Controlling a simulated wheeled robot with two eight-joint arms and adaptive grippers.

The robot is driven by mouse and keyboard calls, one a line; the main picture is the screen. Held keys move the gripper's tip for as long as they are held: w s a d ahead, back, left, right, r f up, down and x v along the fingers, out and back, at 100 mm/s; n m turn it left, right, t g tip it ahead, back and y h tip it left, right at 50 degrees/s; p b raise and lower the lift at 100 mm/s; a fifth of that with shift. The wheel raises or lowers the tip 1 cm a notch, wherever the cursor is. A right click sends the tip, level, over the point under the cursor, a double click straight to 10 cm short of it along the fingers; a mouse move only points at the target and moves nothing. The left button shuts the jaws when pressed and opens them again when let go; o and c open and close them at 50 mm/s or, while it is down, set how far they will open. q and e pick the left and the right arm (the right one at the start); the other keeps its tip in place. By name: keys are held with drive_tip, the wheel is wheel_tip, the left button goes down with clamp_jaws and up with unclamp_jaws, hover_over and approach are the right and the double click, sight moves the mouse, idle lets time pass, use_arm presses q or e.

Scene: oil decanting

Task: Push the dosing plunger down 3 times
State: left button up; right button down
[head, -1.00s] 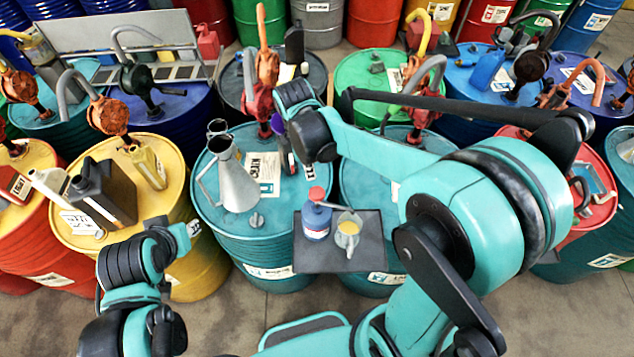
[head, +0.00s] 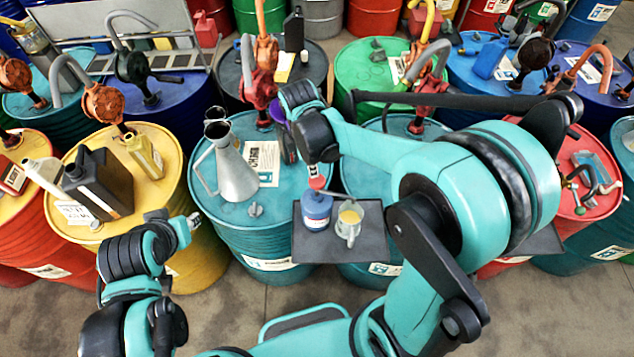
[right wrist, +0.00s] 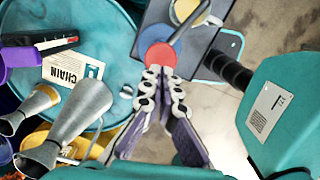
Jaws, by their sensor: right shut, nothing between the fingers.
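A blue dosing bottle (head: 316,208) with a red plunger top (head: 317,183) and a grey spout stands on a dark grey tray (head: 375,245). Beside it is a grey jug (head: 348,228) holding yellow liquid. In the right wrist view, the shut, empty fingertips of my right gripper (right wrist: 161,76) are at the edge of the red plunger top (right wrist: 160,55); I cannot tell whether they touch. In the head view my right gripper (head: 312,170) is just above the plunger, partly hidden by its wrist. My left gripper (head: 194,218) is in front of the yellow drum, its fingers too small to judge.
A metal funnel-shaped can (head: 235,170) and a white CHAIN label (head: 262,162) are on the teal drum left of the tray. A black jerrycan (head: 100,182) stands on the yellow drum (head: 185,185). Drums with hand pumps crowd the back. Bare floor lies in front.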

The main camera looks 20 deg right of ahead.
sight(314, 180)
drive_tip(key=shift+d+f+b, duration=0.15)
drive_tip(key=shift+f+b, duration=0.3)
drive_tip(key=shift+f, duration=0.65)
wheel_tip(314, 180, down, 3)
drive_tip(key=b, duration=0.3)
drive_tip(key=shift+f, duration=0.1)
drive_tip(key=shift+r, duration=0.2)
drive_tip(key=a, duration=0.1)
drive_tip(key=a+r, duration=0.1)
drive_tip(key=a, duration=0.1)
drive_tip(key=shift+w+p, duration=0.1)
drive_tip(key=shift+p, duration=0.3)
drive_tip(key=shift+r, duration=0.1)
